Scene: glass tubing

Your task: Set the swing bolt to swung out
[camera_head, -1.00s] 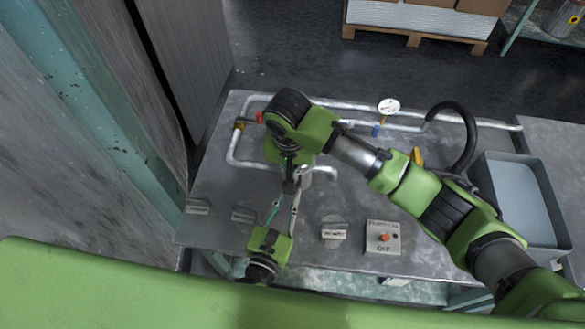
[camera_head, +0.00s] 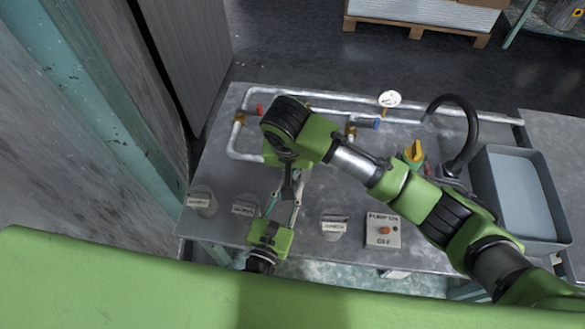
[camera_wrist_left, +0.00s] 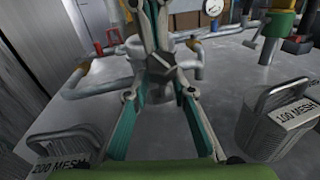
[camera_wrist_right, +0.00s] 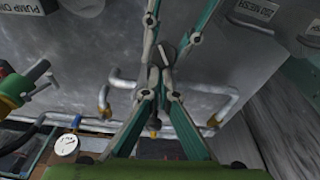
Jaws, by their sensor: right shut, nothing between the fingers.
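I cannot make out the swing bolt in any view; the arms and fingers cover the middle of the bench. Part of a grey metal body on the pipe run (camera_wrist_left: 134,48) shows behind the fingers in the left wrist view. My right gripper (camera_head: 288,188) points down over the bench, its fingertips shut and empty. Its converging fingers fill the middle of the right wrist view (camera_wrist_right: 160,62). My left gripper (camera_head: 285,198) comes from the front edge, its fingers spread apart. It is close to the right fingertips; I cannot tell whether they touch.
Labelled mesh screens (camera_head: 245,206) stand along the front edge, with a pump switch box (camera_head: 383,230) beside them. A yellow-handled part (camera_head: 414,152), a black hose (camera_head: 470,130) and a grey bin (camera_head: 547,195) are at the right.

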